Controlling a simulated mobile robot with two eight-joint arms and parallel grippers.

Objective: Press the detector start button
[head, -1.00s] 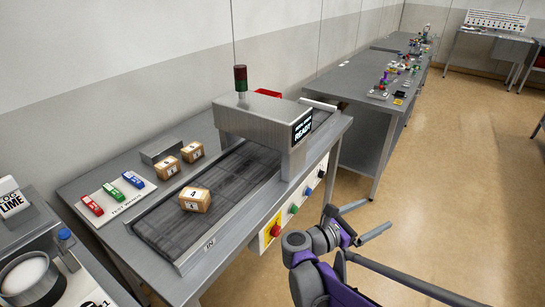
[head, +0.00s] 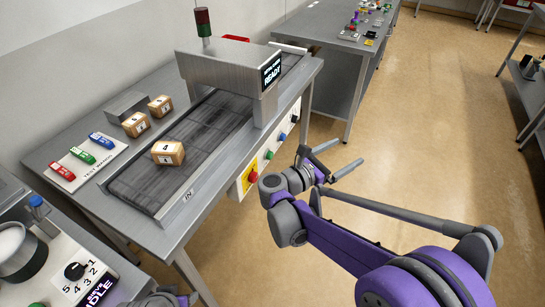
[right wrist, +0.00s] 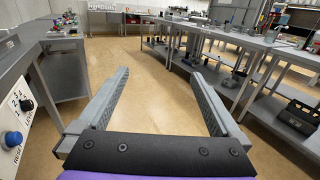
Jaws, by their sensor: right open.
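The metal detector (head: 228,75) is a grey hood over a dark conveyor belt (head: 215,120), with a small screen (head: 271,70) reading READY. On the table's front side are a red button (head: 252,176) on a yellow plate, a green button (head: 268,155), another small control and a blue one (head: 293,118). My left gripper is not in view.
A numbered box (head: 168,153) is on the belt; two more stand behind it. Red, green and blue pieces lie on a white board (head: 120,150). In the right wrist view a panel with a blue button (right wrist: 13,138) and black knob is at left. The aisle floor is free.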

